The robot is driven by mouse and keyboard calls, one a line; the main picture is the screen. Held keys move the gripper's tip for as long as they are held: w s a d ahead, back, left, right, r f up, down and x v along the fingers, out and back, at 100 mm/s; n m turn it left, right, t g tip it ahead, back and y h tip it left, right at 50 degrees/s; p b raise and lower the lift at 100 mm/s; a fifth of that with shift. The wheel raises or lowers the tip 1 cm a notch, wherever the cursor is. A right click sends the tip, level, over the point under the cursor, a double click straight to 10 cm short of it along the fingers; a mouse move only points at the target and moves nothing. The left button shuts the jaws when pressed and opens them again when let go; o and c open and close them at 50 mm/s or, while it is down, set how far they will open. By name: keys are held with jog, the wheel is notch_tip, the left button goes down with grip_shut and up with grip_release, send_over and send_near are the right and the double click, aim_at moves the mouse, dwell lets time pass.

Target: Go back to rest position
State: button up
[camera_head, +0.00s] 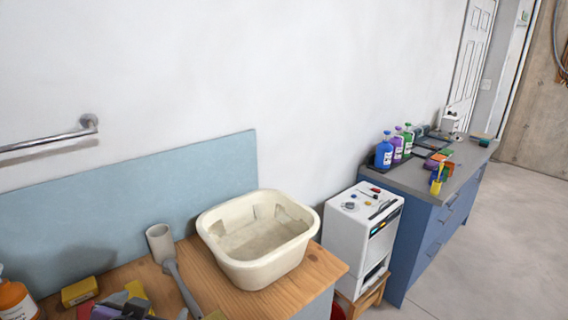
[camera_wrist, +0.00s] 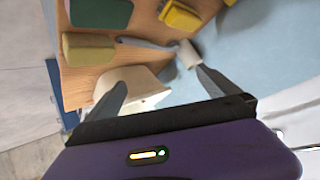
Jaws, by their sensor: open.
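My gripper (camera_wrist: 162,88) shows in the wrist view, its two dark fingers spread wide apart with nothing between them. Its purple body fills the bottom of that view. The fingers point over the wooden counter (camera_head: 232,292), above and apart from the things on it. Beyond the left finger is the cream basin (camera_wrist: 146,82), partly hidden by the finger. The grey cup (camera_wrist: 188,54) shows near the right fingertip. In the head view the basin (camera_head: 262,272) stands on the counter, seemingly empty.
On the counter lie a grey-handled tool (camera_head: 183,288), a yellow sponge (camera_head: 79,291) and an orange bottle (camera_head: 16,302). A green block (camera_wrist: 100,12) shows in the wrist view. Right of the counter are a white appliance (camera_head: 350,235) and a blue cabinet (camera_head: 425,240). Floor at right is clear.

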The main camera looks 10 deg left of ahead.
jog(key=w+d+f+n+t+y, duration=0.2)
jog(key=w+d+n+t+y, duration=0.15)
jog(key=d, duration=0.85)
jog(key=s+d+f+n+t+y, duration=0.15)
jog(key=s+d+n, duration=0.25)
jog(key=d, duration=0.8)
jog(key=s+d+f+m+h+b, duration=0.2)
jog(key=s+d+m+h, duration=0.5)
jog(key=s+d, duration=2)
jog(key=s+f+h, duration=0.1)
jog(key=s, duration=0.2)
jog(key=shift+s+d+f+h, duration=0.15)
jog(key=shift+s+f+h, duration=0.05)
jog(key=shift+f+h, duration=0.2)
